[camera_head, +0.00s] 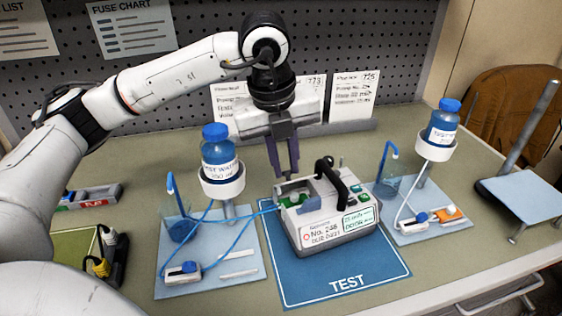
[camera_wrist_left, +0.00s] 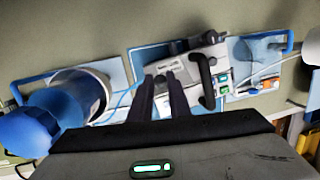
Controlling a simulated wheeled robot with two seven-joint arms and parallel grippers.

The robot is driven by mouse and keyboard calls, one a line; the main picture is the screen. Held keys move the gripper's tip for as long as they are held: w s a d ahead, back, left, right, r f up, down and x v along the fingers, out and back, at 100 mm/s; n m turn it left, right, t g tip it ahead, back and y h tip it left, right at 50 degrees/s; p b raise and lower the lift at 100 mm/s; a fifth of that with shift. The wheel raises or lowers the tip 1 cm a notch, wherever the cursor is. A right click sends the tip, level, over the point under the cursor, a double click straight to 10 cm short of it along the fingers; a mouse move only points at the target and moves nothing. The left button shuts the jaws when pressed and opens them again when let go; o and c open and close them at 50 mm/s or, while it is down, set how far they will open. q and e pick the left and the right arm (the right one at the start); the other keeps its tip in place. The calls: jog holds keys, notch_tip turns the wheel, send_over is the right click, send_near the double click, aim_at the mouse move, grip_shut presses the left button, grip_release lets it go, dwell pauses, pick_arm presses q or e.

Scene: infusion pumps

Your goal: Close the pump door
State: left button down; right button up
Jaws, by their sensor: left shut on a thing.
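The infusion pump (camera_head: 325,232) is a pale grey box with a black handle, on the blue TEST mat (camera_head: 345,284). A green recess shows on its top left. My left gripper (camera_head: 284,174) points down at the back left of the pump, above the recess. Its two dark fingers are close together, shut on what seems to be the pump door; the door is small and mostly hidden here. In the left wrist view, the fingers (camera_wrist_left: 160,76) reach the pump (camera_wrist_left: 190,66) left of its handle. My right gripper is not in view.
A stand with a blue-capped bottle (camera_head: 217,150) is close left of the pump, and its blue tube runs to the pump. A second bottle stand (camera_head: 438,130) is at the right. Cards (camera_head: 353,95) stand behind. The bench front right is clear.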

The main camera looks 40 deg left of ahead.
pick_arm(q)
jog(key=d+t+y+b, duration=0.1)
jog(key=s+d+f+y+b, duration=0.1)
jog(key=shift+f+t+b, duration=0.1)
jog(key=shift+t+b, duration=0.2)
jog(key=shift+t, duration=0.1)
jog(key=shift+s+d+f+y, duration=0.1)
jog(key=shift+y, duration=0.4)
jog(key=shift+s+d+f+m+t+y, duration=0.3)
jog(key=shift+d+t+y, duration=0.15)
jog(key=shift+t+y, duration=0.3)
jog(key=shift+s+d+f+t+y, duration=0.25)
jog(key=shift+f+t+y, duration=0.2)
jog(key=shift+y, duration=0.3)
jog(key=c, duration=1.7)
grip_release()
jog(key=shift+o, duration=0.2)
